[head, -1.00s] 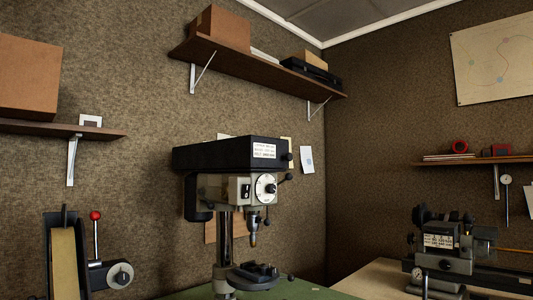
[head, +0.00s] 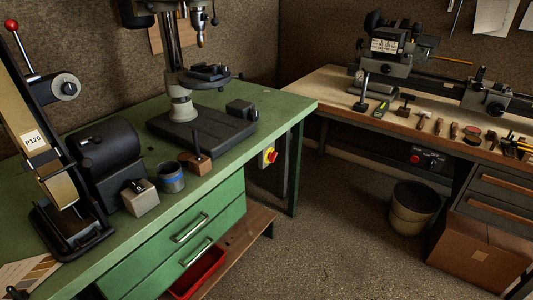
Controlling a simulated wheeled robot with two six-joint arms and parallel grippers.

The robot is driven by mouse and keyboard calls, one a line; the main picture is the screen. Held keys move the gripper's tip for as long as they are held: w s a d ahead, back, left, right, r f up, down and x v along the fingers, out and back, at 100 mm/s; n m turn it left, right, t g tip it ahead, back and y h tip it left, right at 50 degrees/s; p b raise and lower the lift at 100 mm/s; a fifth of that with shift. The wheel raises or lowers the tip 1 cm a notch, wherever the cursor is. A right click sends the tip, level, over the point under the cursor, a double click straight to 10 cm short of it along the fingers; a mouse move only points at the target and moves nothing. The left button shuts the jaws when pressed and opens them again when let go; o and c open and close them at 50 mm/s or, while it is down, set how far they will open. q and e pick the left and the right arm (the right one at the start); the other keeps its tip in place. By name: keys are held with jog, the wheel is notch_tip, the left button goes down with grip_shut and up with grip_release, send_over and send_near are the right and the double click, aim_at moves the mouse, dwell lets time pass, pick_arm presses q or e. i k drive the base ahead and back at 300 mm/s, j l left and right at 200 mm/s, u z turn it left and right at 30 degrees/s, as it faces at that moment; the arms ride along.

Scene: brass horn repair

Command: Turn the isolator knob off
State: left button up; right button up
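A red knob on a yellow plate (head: 269,156), which looks like the isolator knob, is on a small box at the right end of the green bench, below the benchtop. It is small in the head view, and I cannot tell which way it is turned. Neither of my grippers is in view.
A lathe bench stands at the back right. A bin (head: 412,208) and a cardboard box (head: 480,250) stand on the floor. The middle floor is clear.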

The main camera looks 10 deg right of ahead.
aim_at(272, 157)
jog(key=i+l, duration=0.15)
jog(key=l, duration=0.25)
jog(key=i+l, duration=0.2)
jog(key=l, duration=0.15)
jog(key=i+l, duration=0.15)
jog(key=l, duration=0.25)
jog(key=i+l+z, duration=0.1)
jog(key=l, duration=0.25)
jog(key=i, duration=0.05)
